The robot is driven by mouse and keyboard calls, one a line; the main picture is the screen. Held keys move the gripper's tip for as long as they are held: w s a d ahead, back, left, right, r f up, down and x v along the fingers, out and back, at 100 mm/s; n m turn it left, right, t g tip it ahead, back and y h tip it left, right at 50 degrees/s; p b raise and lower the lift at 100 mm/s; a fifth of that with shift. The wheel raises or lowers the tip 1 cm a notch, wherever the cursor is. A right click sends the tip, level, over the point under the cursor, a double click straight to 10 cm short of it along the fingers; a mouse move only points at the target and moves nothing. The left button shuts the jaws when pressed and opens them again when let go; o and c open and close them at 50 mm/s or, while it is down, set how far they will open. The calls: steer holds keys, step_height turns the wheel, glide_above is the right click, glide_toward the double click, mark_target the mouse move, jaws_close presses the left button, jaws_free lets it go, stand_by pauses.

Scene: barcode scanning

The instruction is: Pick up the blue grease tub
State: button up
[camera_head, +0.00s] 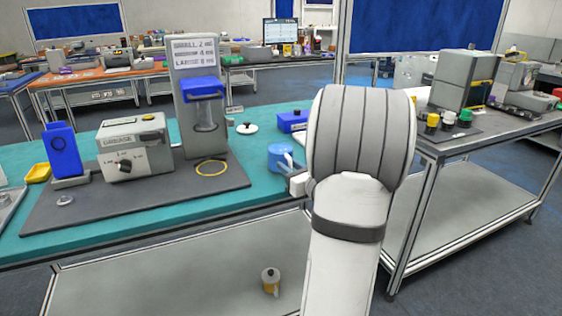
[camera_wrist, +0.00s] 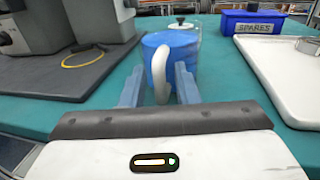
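The blue grease tub (camera_wrist: 184,46) stands upright on the teal bench top, with a curved white handle (camera_wrist: 161,68) facing me. In the head view the tub (camera_head: 280,157) is at the bench's right part, partly hidden by my arm. My gripper (camera_wrist: 158,77) is open at the tub, with one finger on each side of the handle. Gaps show between the fingers and the handle. Whether the fingertips touch the tub's wall I cannot tell.
A blue SPARES bin (camera_wrist: 252,22) and a white tray (camera_wrist: 284,75) are right of the tub. A dark mat (camera_wrist: 60,82) with grey machines and a yellow ring (camera_wrist: 84,60) lies left. A white lid with a black knob (camera_wrist: 180,24) is behind the tub.

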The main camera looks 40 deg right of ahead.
jaws_close()
stand_by(0.3)
